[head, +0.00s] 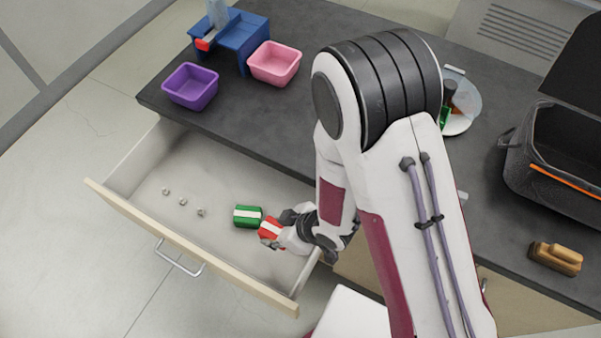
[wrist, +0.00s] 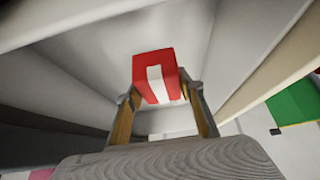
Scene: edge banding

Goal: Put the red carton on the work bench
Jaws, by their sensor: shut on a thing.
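The red carton (head: 270,230) with a white stripe is at my gripper (head: 281,231), over the right part of the open drawer (head: 150,200). In the wrist view, the red carton (wrist: 155,72) sits between the two fingers of my gripper (wrist: 158,98), which is shut on it. I cannot tell whether the carton touches the drawer floor. The dark grey work bench (head: 330,50) lies behind the drawer. My arm hides part of the bench top.
A green carton (head: 247,217) lies in the drawer beside the red one. Several small nuts (head: 183,202) lie further left. On the bench are a purple bin (head: 190,87), pink bin (head: 274,64), blue stand (head: 240,32), dark bag (head: 555,160) and brush (head: 556,258). The bench middle-left is bare.

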